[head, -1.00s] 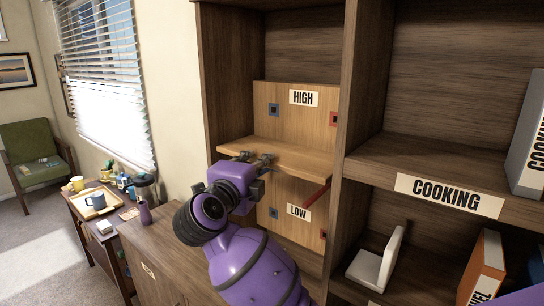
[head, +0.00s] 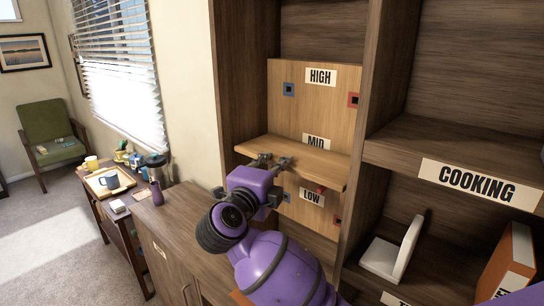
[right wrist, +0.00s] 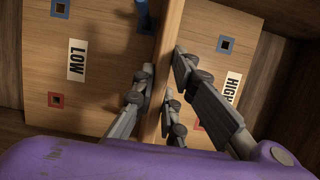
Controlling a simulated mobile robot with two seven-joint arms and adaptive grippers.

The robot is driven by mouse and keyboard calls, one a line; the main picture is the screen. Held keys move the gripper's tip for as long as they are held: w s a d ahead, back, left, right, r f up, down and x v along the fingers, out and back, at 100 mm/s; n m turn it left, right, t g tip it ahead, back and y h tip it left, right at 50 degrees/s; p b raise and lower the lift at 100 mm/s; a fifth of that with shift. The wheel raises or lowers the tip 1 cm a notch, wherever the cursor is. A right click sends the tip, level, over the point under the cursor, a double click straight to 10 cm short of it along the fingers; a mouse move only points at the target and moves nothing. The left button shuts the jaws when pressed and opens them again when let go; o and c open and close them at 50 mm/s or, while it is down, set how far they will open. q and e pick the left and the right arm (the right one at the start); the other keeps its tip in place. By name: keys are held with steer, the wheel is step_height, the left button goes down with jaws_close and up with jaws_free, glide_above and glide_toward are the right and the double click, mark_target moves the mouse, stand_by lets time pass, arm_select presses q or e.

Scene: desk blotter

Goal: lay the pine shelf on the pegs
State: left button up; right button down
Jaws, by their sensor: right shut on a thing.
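The pine shelf (head: 310,160) is a light wooden board, held roughly level in front of the backboard between the HIGH and LOW labels. The MID label (head: 316,140) shows just above it. My right gripper (head: 272,162) is shut on its front edge; in the right wrist view the fingers (right wrist: 165,95) straddle the shelf (right wrist: 165,55), seen edge-on. A red peg (head: 320,189) shows below the shelf at the right. A blue peg (right wrist: 143,16) shows on the shelf's LOW side, close to it; I cannot tell whether they touch. My left gripper is out of view.
The backboard (head: 335,100) has blue-framed and red-framed holes at HIGH and LOW. Dark bay walls (head: 242,80) close in on both sides. The COOKING shelf (head: 475,186) and a white bookend (head: 395,252) are at right. A low cabinet (head: 185,215) stands at left.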

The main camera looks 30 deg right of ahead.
steer(key=shift+f, duration=0.25)
steer(key=shift+f, duration=0.5)
stand_by(0.3)
steer(key=c, duration=1.7)
jaws_free()
steer(key=v, duration=1.2)
